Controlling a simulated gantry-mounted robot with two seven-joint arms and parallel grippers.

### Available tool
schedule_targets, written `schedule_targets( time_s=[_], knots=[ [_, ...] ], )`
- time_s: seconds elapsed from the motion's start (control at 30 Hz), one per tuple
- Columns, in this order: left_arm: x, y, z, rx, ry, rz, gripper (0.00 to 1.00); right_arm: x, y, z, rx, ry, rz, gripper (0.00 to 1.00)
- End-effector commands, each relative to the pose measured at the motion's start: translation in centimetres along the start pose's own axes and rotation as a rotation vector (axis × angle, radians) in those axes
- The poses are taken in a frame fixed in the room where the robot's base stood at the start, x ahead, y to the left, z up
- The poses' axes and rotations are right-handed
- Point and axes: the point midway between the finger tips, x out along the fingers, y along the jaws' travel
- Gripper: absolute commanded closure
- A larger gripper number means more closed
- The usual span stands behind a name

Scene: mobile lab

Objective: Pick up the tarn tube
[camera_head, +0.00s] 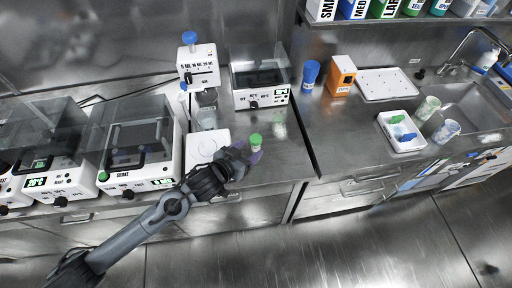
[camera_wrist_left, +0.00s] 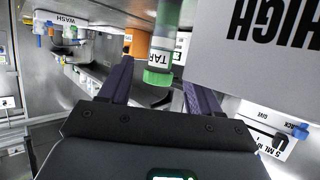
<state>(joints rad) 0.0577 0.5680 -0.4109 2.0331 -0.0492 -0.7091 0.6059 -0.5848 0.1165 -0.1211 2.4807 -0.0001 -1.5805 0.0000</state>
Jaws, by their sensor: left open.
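The tarn tube (camera_head: 256,143) has a green cap and stands upright on the steel bench, right of a white square plate. In the left wrist view it (camera_wrist_left: 162,54) shows a white label reading "TAR", partly cut off, and its green cap. My left gripper (camera_head: 247,153) is open at the tube. In the left wrist view the two purple fingers (camera_wrist_left: 158,84) lie on either side of the tube, with a gap to each. I cannot tell how far the tube reaches in between them. My right gripper is not in view.
The white plate device (camera_head: 207,146) is left of the tube. A white machine (camera_head: 260,97) stands behind it. A blue-capped bottle (camera_head: 310,72), an orange box (camera_head: 341,75) and a white tray (camera_head: 402,146) of tubes are on the right counter. Bench right of the tube is clear.

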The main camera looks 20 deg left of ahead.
Motion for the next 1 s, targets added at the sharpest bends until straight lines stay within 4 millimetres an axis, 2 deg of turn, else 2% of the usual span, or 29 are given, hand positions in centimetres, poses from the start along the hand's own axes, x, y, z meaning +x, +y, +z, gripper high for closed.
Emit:
schedule_targets(
  time_s=[0.43,0.77,0.8,1.0],
  knots=[
    [4.5,-0.1,-0.5,0.000,-0.001,0.000,0.37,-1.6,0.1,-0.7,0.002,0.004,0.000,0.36],
    [5.2,-0.1,-0.3,0.001,0.000,0.000,0.37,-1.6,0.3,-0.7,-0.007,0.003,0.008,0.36],
    [5.2,-0.2,-0.3,0.001,0.000,0.000,0.38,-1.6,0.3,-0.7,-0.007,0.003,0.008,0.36],
    [5.1,-0.2,-0.3,0.001,-0.001,0.000,0.69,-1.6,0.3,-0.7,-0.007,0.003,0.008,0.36]
  ],
)
